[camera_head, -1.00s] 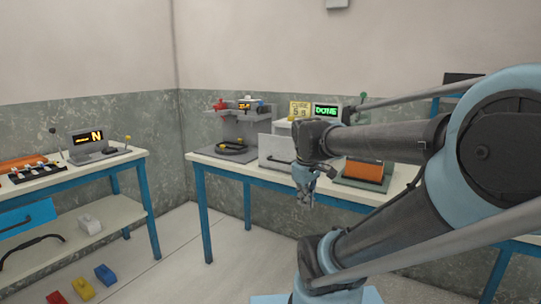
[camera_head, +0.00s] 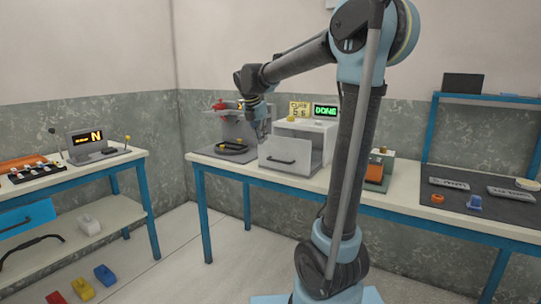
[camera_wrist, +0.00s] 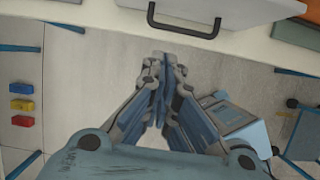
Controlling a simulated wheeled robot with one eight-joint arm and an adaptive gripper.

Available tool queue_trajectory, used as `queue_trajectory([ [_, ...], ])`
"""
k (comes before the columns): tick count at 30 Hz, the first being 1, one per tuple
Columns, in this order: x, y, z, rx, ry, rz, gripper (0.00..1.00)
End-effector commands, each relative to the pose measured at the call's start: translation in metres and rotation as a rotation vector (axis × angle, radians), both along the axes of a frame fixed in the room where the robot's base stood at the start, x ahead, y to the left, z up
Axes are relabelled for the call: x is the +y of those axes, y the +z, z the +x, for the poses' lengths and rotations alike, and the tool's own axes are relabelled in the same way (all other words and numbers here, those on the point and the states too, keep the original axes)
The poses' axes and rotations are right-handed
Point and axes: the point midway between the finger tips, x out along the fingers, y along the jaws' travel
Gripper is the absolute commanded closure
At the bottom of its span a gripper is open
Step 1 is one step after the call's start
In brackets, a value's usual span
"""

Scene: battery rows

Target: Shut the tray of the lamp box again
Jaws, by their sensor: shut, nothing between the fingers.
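The handle (camera_wrist: 185,22) also shows at the top of the wrist view. My gripper (camera_head: 263,132) hangs by the panel's upper left in the head view. In the wrist view my gripper (camera_wrist: 163,62) is shut and empty, apart from the handle, with floor behind its fingertips. The tray's inside is hidden.
A grey stand with a red part (camera_head: 219,105) is left of the box. A dark mat (camera_head: 470,200) with small parts lies farther right. The floor before the table is clear.

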Motion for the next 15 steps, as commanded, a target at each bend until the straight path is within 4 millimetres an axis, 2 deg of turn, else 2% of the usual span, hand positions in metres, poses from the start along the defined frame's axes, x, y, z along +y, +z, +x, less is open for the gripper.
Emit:
queue_trajectory([
  [4,0.004,-0.002,0.007,0.005,0.038,-0.016,1.0],
  [8,0.001,-0.015,0.011,0.006,0.039,-0.016,1.0],
  [15,-0.008,-0.053,0.023,0.006,0.036,-0.015,1.0],
])
